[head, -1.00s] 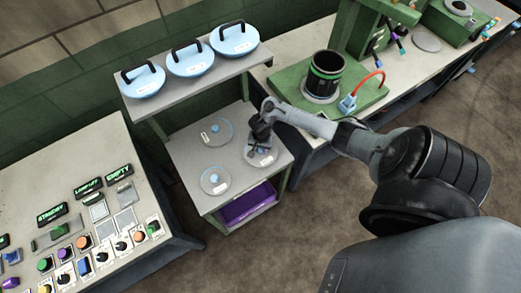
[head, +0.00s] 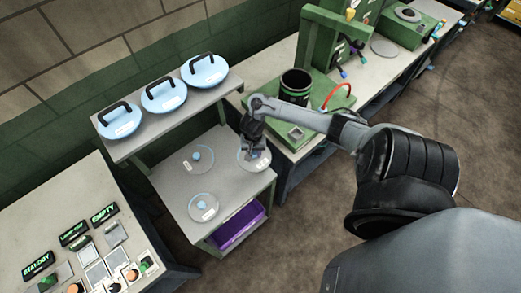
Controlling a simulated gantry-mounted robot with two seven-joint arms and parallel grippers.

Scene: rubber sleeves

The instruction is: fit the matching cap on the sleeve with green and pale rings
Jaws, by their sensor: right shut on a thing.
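The sleeve (head: 296,83) is a dark upright cylinder on the green machine base at the back. My right arm hides its lower part, and its rings are hard to make out now; a green ring showed on it earlier. Clear round caps with blue knobs are on the lower shelf: one at the back (head: 190,163) and one at the front (head: 208,214). My right gripper (head: 253,149) points down and is shut on a third clear cap (head: 256,165) near the shelf's right side. The fingers cover most of its knob. My left gripper is out of view.
Three blue lids with black handles (head: 163,98) stand on the upper shelf (head: 150,127). A button console (head: 60,210) is at lower left. A purple bin (head: 236,225) sits under the lower shelf (head: 232,186).

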